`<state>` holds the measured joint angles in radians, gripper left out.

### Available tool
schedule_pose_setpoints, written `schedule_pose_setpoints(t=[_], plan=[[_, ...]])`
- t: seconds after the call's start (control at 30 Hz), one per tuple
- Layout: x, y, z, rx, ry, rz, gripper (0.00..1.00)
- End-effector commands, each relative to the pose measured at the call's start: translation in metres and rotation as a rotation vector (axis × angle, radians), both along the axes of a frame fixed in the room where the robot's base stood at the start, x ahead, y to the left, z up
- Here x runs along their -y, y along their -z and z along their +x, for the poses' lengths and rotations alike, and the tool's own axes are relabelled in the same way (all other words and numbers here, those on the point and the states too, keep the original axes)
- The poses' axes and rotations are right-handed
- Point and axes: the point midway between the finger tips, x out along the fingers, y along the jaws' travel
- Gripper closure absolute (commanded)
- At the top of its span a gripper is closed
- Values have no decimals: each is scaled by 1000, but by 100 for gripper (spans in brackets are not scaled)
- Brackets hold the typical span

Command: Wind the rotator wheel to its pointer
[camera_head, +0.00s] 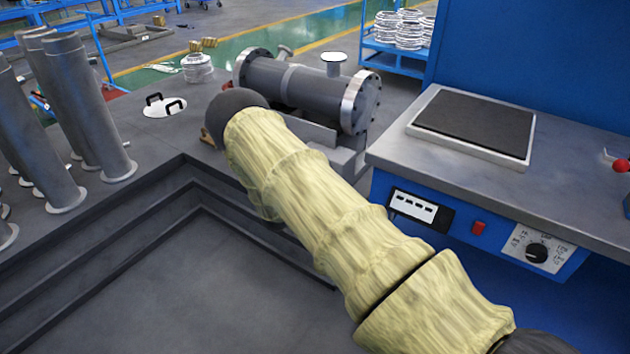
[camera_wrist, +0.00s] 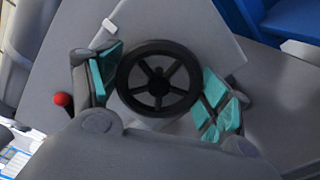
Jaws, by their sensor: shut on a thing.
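The rotator wheel (camera_wrist: 158,79) is a black spoked handwheel in the middle of the wrist view. My gripper (camera_wrist: 157,88) has its teal-padded fingers on both sides of it, shut on the rim. The pointer cannot be made out for sure. In the head view my arm's pale cover hides the wheel and my gripper. The flanged shell (camera_head: 312,90) is a grey cylinder with bolted end flanges, lying on its side behind my arm.
A red-knobbed lever (camera_wrist: 63,100) stands left of my gripper in the wrist view. In the head view, tall grey flanged pipes (camera_head: 85,105) stand at left. A white lid with black handles (camera_head: 164,106) lies on the bench. A blue-fronted cabinet (camera_head: 470,220) is at right.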

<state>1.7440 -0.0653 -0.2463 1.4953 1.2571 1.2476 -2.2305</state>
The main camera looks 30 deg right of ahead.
Motion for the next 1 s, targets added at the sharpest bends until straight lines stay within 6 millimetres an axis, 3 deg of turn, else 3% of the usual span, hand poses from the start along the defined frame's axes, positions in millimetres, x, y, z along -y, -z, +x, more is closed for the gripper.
schedule_pose_setpoints(t=[0.5, 0.53, 0.63, 1.0], plan=[[1, 2, -1, -20, 2, -7, 47], [1, 2, -1, -20, 2, -7, 19], [0, 1, -1, -19, 2, -6, 1], [-1, 0, 0, -18, -1, -7, 1]])
